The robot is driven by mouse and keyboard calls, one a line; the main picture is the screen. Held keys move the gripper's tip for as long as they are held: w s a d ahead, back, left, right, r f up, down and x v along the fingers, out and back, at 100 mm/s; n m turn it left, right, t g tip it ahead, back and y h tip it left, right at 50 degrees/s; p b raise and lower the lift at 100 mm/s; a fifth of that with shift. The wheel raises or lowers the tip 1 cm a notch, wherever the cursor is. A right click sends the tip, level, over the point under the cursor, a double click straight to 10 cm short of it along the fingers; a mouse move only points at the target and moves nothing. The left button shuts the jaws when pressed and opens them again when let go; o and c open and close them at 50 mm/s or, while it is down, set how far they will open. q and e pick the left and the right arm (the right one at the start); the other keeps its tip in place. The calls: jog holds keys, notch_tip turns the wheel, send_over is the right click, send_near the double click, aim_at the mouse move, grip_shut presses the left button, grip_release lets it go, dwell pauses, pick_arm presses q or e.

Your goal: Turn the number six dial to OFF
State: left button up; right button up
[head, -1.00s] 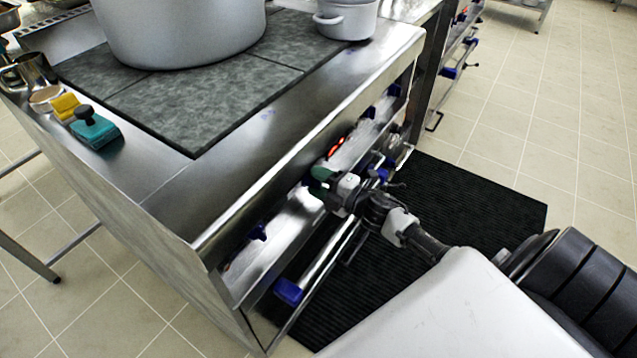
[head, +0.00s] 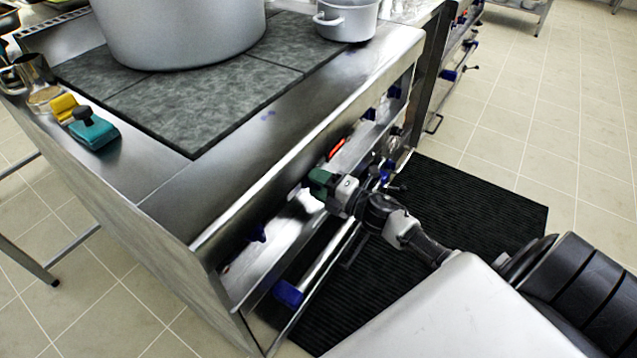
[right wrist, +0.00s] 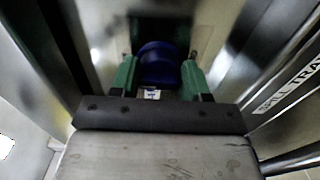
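My right gripper (head: 318,182) is at the front panel of the stove, with its green fingers towards the panel. In the right wrist view, the gripper (right wrist: 160,72) has one green finger on each side of a dark blue dial (right wrist: 158,62). The fingers look open, with a narrow gap at the right; any contact is too blurred to tell. A small white label with a dark mark shows below the dial, but I cannot read it. In the head view my gripper hides this dial. My left gripper is not in view.
A large pot (head: 180,35) and a small pot (head: 346,20) stand on top. A black mat (head: 460,215) covers the floor.

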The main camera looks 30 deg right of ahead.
jog(key=o, duration=0.3)
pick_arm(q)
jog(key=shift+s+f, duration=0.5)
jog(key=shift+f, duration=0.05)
pick_arm(e)
jog(key=v, duration=1)
jog(key=shift+s+d, duration=0.1)
jog(key=shift+s, duration=0.3)
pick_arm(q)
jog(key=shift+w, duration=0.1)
